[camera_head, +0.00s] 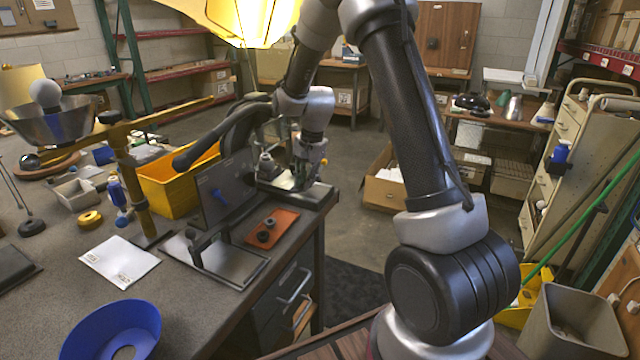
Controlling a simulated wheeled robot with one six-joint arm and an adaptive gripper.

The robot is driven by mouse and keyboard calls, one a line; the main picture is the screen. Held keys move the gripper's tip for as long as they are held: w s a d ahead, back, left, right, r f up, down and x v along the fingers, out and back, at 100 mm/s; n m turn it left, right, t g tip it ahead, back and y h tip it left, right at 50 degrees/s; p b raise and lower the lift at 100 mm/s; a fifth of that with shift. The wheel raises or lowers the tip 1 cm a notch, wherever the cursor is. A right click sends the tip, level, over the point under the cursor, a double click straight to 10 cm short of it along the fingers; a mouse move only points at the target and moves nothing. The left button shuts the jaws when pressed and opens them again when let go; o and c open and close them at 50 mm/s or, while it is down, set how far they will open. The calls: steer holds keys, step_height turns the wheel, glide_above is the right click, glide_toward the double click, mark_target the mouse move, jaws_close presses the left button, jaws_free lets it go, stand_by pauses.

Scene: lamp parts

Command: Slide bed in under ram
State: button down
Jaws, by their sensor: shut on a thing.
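My gripper (306,181) is at the far right corner of the workbench, pointing down. It is shut on part of the bed (273,187), a low grey and dark piece near the bench edge. The fingertips are small, and the exact grip spot is hard to make out. A dark press with a long lever (215,137) stands just left of the gripper. The ram is mostly hidden behind the arm and a dark upright panel (222,193), so I cannot tell how far the bed lies under it. A small silver part (267,165) shows beside the gripper.
An orange mat (285,221) with dark round parts lies in front of the bed. A brass stand (135,185) rises at the left.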

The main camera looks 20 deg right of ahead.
steer(key=shift+w+a, duration=0.45)
steer(key=shift+a, duration=0.1)
steer(key=c, duration=1.5)
jaws_free()
steer(key=shift+w+r, duration=0.1)
steer(key=shift+r, duration=0.05)
step_height(320, 180, up, 12)
steer(key=s+d, duration=0.1)
steer(key=shift+s+d+f, duration=0.2)
steer(key=shift+s+d, duration=0.1)
steer(key=shift+s, duration=0.1)
